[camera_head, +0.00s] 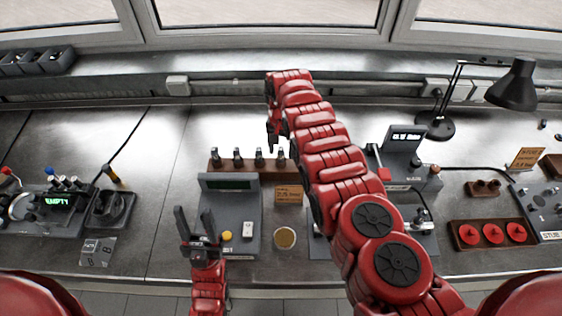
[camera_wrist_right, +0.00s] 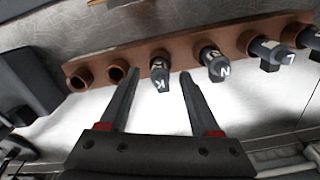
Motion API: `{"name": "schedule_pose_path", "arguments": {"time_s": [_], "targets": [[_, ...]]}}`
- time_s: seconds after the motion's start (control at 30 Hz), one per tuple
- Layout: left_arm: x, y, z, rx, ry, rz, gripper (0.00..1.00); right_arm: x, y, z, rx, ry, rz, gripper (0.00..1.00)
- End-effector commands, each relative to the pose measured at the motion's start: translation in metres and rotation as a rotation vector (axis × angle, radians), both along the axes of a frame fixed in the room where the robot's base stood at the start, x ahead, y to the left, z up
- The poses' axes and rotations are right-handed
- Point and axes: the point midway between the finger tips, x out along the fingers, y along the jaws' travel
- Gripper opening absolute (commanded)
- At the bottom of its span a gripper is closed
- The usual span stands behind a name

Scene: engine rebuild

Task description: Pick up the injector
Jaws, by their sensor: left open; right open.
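A brown rack (camera_head: 248,168) stands behind a grey device and holds several dark injectors in a row. My left gripper (camera_head: 194,222) is open and empty, in front of the grey device's left side.
A black lamp (camera_head: 515,88) stands at the back right. A tray of red knobs (camera_head: 490,234) sits at right. My right arm hides part of the middle bench.

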Motion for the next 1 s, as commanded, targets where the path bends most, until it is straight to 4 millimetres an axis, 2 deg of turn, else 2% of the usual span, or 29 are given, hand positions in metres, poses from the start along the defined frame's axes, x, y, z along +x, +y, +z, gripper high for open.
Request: {"name": "schedule_pose_path", "arguments": {"time_s": [0.03,0.27,0.6,0.63,1.0], "targets": [[0.0,0.0,-0.0054,0.0,-0.001,0.0,0.5,0.0004,0.0002,-0.0051,0.001,-0.001,0.0,0.64],[-0.0001,0.0,-0.0026,0.0,-0.001,0.0,0.5,0.0003,0.0003,-0.0024,0.001,-0.001,0.0,0.64],[0.0,0.0,-0.0026,0.0,-0.001,0.0,0.5,0.0002,0.0003,-0.0026,0.001,-0.001,0.0,0.03],[0.0,0.0,-0.0026,0.0,-0.001,0.0,0.5,0.0002,0.0003,-0.0027,0.001,-0.001,0.0,0.0],[-0.0002,0.0,-0.0022,0.0,-0.001,0.0,0.5,-0.0001,0.0003,-0.0024,0.0,0.0,0.0,0.0]]}}
